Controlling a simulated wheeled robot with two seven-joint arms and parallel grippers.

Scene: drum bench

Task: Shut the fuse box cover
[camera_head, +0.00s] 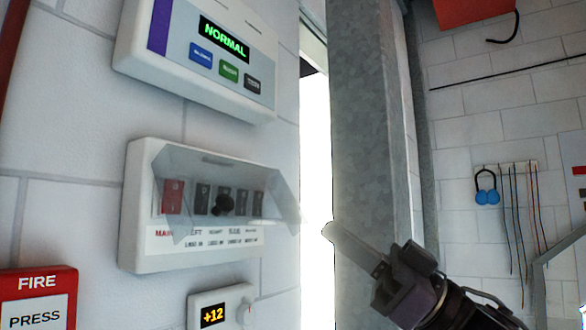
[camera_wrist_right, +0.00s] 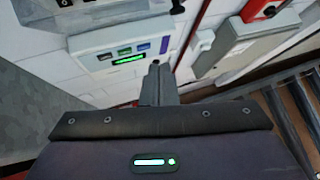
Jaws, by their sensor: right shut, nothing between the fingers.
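The fuse box (camera_head: 150,252) is a white box on the wall, left of centre in the head view. The cover appears tilted out from the box front, over a red switch (camera_head: 172,197) and several dark ones. My right gripper (camera_head: 332,231) is shut and empty, right of the box and apart from it. In the right wrist view its fingers (camera_wrist_right: 156,75) point toward the wall, and part of the fuse box (camera_wrist_right: 110,17) shows at the top left. My left gripper is not in view.
A panel reading NORMAL (camera_head: 140,45) is above the fuse box; a small unit reading +12 (camera_head: 225,300) is below. A red FIRE box (camera_head: 38,284) is at lower left. A grey metal column (camera_head: 365,130) stands right of the box, beyond a bright gap.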

